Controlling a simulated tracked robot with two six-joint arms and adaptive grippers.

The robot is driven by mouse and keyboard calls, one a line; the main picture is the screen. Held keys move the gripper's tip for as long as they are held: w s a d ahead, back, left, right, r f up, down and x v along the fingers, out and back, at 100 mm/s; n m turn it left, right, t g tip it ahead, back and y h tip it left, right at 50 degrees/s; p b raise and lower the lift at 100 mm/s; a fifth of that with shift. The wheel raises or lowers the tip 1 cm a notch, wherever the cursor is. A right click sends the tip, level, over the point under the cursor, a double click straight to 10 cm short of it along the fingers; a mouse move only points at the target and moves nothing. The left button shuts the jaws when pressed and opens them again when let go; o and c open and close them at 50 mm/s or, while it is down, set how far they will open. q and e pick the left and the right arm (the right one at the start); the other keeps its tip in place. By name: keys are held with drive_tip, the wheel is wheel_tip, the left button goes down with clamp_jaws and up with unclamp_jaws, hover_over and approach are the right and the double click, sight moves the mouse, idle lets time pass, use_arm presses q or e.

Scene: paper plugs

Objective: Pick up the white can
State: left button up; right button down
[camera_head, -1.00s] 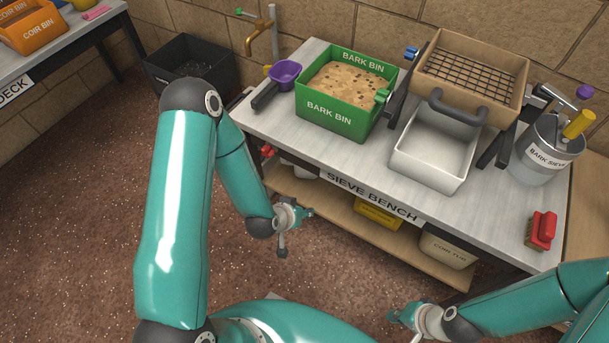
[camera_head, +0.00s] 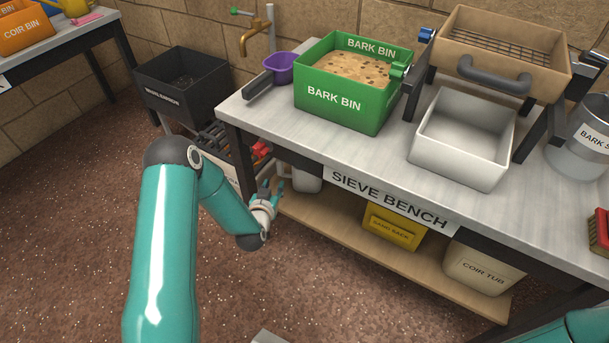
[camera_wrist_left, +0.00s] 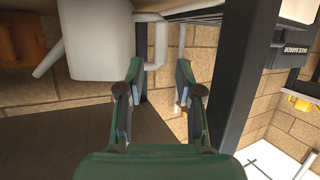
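The white can (camera_head: 306,179) stands on the lower shelf under the sieve bench, near its left end, partly hidden by the bench top and my left gripper. In the left wrist view its white body (camera_wrist_left: 97,42) fills the upper left, with a spout on the left and a loop handle (camera_wrist_left: 161,42) on the right. My left gripper (camera_head: 274,186) is close to the can's left side. In the wrist view, its open fingers (camera_wrist_left: 160,75) have the handle showing between their tips; I cannot tell how deep it lies. My right gripper is out of view.
The bench top (camera_head: 395,165) overhangs the shelf (camera_head: 335,218). A dark bench leg (camera_wrist_left: 250,75) stands right of the fingers.

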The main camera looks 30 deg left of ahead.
sight(280, 171)
use_arm(q)
drive_tip(key=b+x, duration=0.1)
drive_tip(key=x, duration=0.4)
drive_tip(key=b+x, duration=0.2)
drive_tip(key=x, duration=0.2)
drive_tip(key=shift+w+a+f, duration=0.15)
drive_tip(key=shift+w+f, duration=0.05)
drive_tip(key=shift+w+a+b, duration=0.1)
drive_tip(key=shift+w+b, duration=0.2)
drive_tip(key=shift+w, duration=0.05)
clamp_jaws()
